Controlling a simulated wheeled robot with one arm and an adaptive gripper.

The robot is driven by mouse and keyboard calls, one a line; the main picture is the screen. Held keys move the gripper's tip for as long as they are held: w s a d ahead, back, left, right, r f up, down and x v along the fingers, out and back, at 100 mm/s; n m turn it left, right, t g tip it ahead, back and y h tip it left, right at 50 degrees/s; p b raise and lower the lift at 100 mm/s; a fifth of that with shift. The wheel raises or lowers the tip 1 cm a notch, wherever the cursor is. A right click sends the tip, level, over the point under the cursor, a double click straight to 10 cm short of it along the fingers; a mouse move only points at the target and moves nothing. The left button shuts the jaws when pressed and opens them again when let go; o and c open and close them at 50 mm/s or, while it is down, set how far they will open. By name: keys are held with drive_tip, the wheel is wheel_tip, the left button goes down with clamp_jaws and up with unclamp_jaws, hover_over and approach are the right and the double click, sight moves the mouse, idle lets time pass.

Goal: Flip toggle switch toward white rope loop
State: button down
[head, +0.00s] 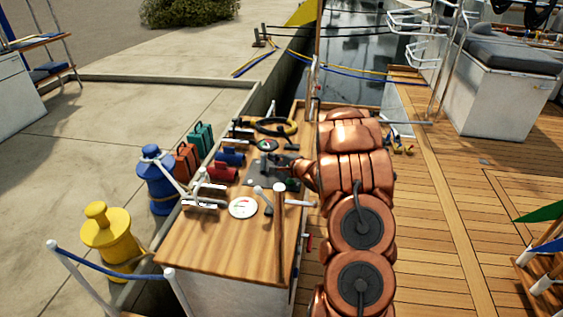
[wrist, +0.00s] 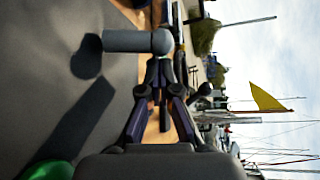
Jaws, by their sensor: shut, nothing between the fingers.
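The toggle switch shows in the wrist view as a grey lever (wrist: 130,41) with a rounded tip, standing out from a dark grey plate (wrist: 60,120). My gripper (wrist: 160,70) is shut and empty, its fingertips close to the lever's tip; I cannot tell whether they touch. In the head view, my gripper (head: 280,165) is low over the grey plate on the wooden-topped console, and the lever is too small to make out. White rope (head: 172,172) is looped around the blue bollard left of the console; I cannot tell whether this is the task's loop.
The console top (head: 215,245) holds a white dial (head: 243,207), a long-handled tool (head: 280,235) and a dark and yellow ring (head: 276,127). A green knob (wrist: 48,170) is by the plate. A yellow bollard (head: 108,235) stands at left. The console's front left is bare.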

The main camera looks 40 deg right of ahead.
drive_tip(key=shift+w+f, duration=0.1)
drive_tip(key=shift+w, duration=0.5)
